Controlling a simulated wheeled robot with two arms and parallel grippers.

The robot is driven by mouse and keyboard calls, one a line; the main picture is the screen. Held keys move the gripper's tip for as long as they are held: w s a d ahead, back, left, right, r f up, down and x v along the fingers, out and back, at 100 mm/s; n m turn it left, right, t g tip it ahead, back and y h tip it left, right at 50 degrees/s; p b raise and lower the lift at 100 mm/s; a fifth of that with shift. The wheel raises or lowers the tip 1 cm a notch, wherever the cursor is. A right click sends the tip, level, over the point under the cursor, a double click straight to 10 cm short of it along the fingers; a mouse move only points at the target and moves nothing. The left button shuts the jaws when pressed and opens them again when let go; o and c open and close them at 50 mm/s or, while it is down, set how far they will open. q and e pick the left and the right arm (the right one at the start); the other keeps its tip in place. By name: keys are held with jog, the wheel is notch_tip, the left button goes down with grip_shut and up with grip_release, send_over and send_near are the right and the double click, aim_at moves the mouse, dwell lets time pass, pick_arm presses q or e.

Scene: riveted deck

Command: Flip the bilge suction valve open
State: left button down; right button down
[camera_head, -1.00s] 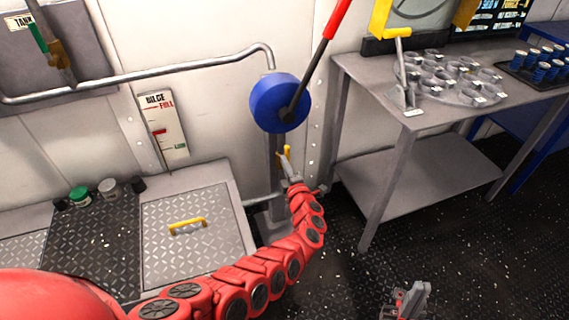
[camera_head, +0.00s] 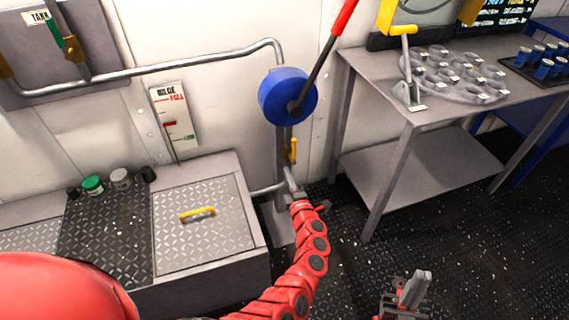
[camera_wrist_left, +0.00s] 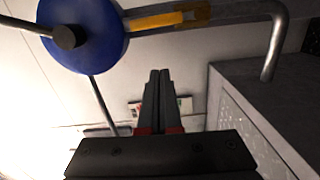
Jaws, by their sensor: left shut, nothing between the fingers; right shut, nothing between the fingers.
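The bilge suction valve's yellow lever (camera_head: 292,149) is on the upright pipe below the blue pump drum (camera_head: 288,96). It stands roughly upright, in line with that pipe. In the left wrist view the lever (camera_wrist_left: 168,19) also lies along the pipe, beside the blue drum (camera_wrist_left: 82,34). My left gripper (camera_head: 288,172) is shut and empty, just below the lever in the head view. In the left wrist view its closed fingertips (camera_wrist_left: 158,73) show a gap to the lever. My right gripper (camera_head: 415,283) is shut and empty over the dark floor at lower right.
The red-tipped pump handle (camera_head: 325,58) rises from the drum. A metal table (camera_head: 375,84) with a cup tray stands to the right. A hatch with a yellow handle (camera_head: 198,214) is at left. A bilge gauge (camera_head: 174,121) hangs on the wall.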

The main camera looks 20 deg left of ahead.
pick_arm(q)
jog(key=shift+v, duration=1.3)
